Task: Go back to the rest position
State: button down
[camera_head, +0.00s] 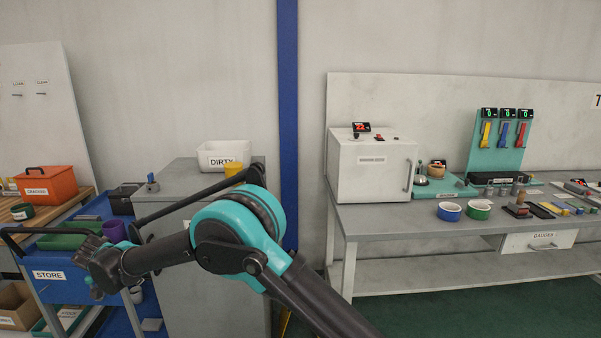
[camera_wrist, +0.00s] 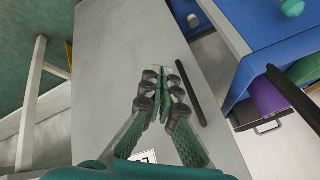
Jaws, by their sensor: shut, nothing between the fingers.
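My gripper (camera_wrist: 158,74) shows in the wrist view with its green ribbed fingers drawn together at the tips. It is shut and nothing is between the fingers. Behind it in that view is a plain grey surface. In the head view my dark and teal arm reaches from the bottom middle to the left. Its far end is in front of the blue STORE cart (camera_head: 52,293), and the fingers cannot be made out there.
A grey cabinet (camera_head: 215,285) stands behind my arm, with a white DIRTY bin (camera_head: 222,154) on top. A purple cup (camera_head: 114,231) is on the cart. An orange crate (camera_head: 47,185) is at far left. A workbench (camera_head: 390,218) with a white box machine (camera_head: 372,168) stands right.

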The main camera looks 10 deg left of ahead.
jog(key=w+d+r+n+h, duration=0.1)
jog(key=w+d+r, duration=0.2)
jog(key=w+d, duration=0.55)
jog(key=w+d+r, duration=0.2)
jog(key=w+d, duration=0.4)
jog(key=d, duration=0.6)
jog(key=w+d+r+n+g, duration=0.1)
jog(key=w+d, duration=0.1)
jog(key=d, duration=1.2)
jog(key=w+d+r+g, duration=0.1)
jog(key=w+d+r, duration=0.1)
jog(key=d, duration=1.1)
jog(key=s+d+f+n+h, duration=0.1)
jog(key=s+d, duration=0.3)
jog(key=d, duration=0.6)
jog(key=s+d+n, duration=0.1)
jog(key=s+d, duration=0.2)
jog(key=d, duration=0.7)
jog(key=s+d+f, duration=0.3)
jog(key=s+d, duration=0.3)
jog(key=s, duration=0.2)
jog(key=s+d+f+n, duration=0.1)
jog(key=s+d+f, duration=0.2)
jog(key=s+d, duration=0.4)
jog(key=shift+s+d+f+g, duration=0.25)
jog(key=shift+s+f+g, duration=0.1)
jog(key=shift+s, duration=0.55)
jog(key=shift+a, duration=0.1)
